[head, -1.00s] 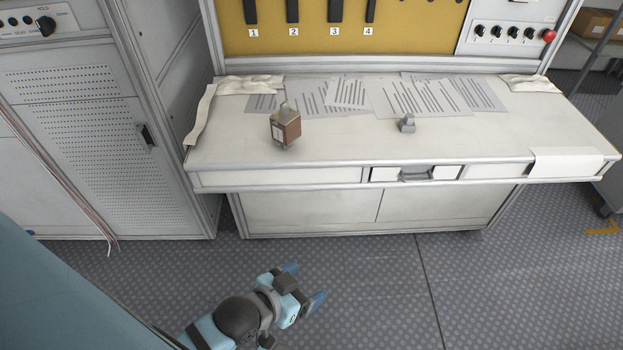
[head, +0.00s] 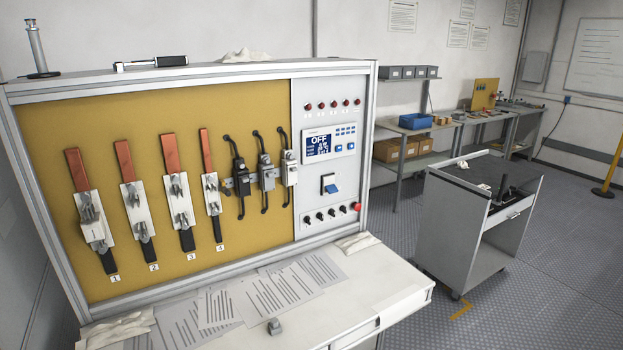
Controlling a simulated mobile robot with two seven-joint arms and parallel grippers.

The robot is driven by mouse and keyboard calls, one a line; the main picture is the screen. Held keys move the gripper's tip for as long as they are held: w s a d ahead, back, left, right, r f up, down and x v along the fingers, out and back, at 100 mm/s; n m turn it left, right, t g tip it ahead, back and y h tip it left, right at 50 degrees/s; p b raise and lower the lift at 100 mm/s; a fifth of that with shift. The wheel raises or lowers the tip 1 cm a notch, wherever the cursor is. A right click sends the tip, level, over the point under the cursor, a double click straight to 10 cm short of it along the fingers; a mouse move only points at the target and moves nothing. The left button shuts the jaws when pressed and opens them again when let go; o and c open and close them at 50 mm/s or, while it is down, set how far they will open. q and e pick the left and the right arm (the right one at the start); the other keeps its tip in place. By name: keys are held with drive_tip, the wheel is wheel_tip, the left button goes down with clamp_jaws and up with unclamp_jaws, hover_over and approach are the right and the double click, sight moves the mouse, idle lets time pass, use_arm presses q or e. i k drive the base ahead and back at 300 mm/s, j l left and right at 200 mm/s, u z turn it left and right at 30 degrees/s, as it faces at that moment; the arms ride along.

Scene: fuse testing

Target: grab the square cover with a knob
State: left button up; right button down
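A small grey block with a raised top (head: 274,326) sits on the white bench top (head: 365,290) at the bottom edge of the head view, in front of the printed sheets. It may be the square cover with a knob, but it is too small to be sure. Neither of my grippers is in view, so I cannot see where they are relative to it.
Paper sheets (head: 285,283) and white cloths (head: 357,242) lie on the bench. Behind them stands a yellow panel (head: 60,130) with numbered switches and a control panel (head: 328,115). A grey cart (head: 455,230) stands at the right, with open floor beyond.

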sight(275, 327)
drive_tip(key=i+l, duration=0.2)
drive_tip(key=i+l+u, duration=0.15)
drive_tip(key=l, duration=0.2)
drive_tip(key=i+l+u, duration=0.15)
drive_tip(key=l, duration=0.2)
drive_tip(key=i+l+u, duration=0.15)
drive_tip(key=l, duration=0.2)
